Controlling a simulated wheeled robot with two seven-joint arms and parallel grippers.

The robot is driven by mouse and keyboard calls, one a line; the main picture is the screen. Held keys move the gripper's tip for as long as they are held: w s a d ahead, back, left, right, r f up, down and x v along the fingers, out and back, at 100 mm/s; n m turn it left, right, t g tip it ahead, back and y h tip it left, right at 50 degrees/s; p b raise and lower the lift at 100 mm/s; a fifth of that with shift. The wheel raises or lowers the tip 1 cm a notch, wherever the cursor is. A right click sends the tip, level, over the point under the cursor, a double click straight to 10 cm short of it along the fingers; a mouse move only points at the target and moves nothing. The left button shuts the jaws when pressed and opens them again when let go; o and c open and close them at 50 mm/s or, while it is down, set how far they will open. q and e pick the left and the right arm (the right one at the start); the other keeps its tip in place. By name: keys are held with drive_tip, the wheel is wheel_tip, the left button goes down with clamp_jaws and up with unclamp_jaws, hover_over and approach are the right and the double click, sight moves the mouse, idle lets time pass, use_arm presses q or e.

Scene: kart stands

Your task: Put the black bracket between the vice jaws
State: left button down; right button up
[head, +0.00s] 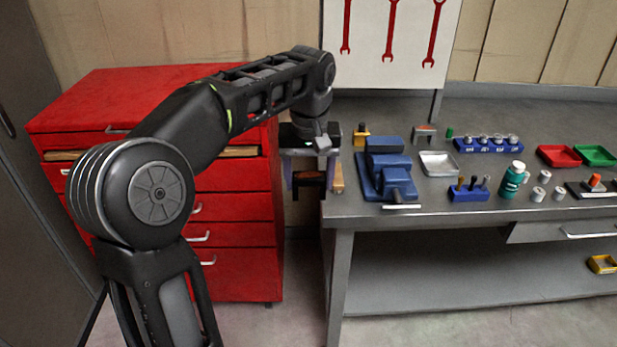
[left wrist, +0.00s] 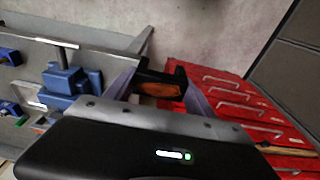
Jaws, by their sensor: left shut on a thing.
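The black bracket (left wrist: 143,76) is between the fingers of my left gripper (left wrist: 158,88), which is shut on it. A brownish-orange patch shows in its middle. In the head view the left gripper (head: 308,180) hangs off the left end of the bench, with the dark bracket (head: 309,176) low between its fingers. The blue vice (head: 372,188) stands on the bench's left end, to the right of the gripper and apart from it. It also shows at the left of the left wrist view (left wrist: 62,84). I see no black bracket in the vice. My right gripper is out of view.
A red drawer cabinet (head: 240,235) stands left of the grey bench (head: 350,214). Near the vice are a grey tray (head: 439,164), a yellow item (head: 361,135) and a blue tool holder (head: 468,194). A green bottle (head: 513,180) and red and green bins stand farther right.

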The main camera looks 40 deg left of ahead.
sight(323, 182)
use_arm(q)
drive_tip(key=shift+w+r, duration=0.15)
drive_tip(key=shift+m, duration=0.9)
drive_tip(key=w+f, duration=0.1)
drive_tip(key=w+d+f, duration=0.1)
drive_tip(key=w+f, duration=0.1)
drive_tip(key=shift+d+f, duration=0.1)
drive_tip(key=shift+d, duration=0.05)
drive_tip(key=d+f+m, duration=0.5)
drive_tip(key=d+f, duration=0.8)
drive_tip(key=d, duration=0.3)
drive_tip(key=shift+w+m+h, duration=0.3)
drive_tip(key=shift+w+h, duration=0.1)
drive_tip(key=shift+f, duration=0.1)
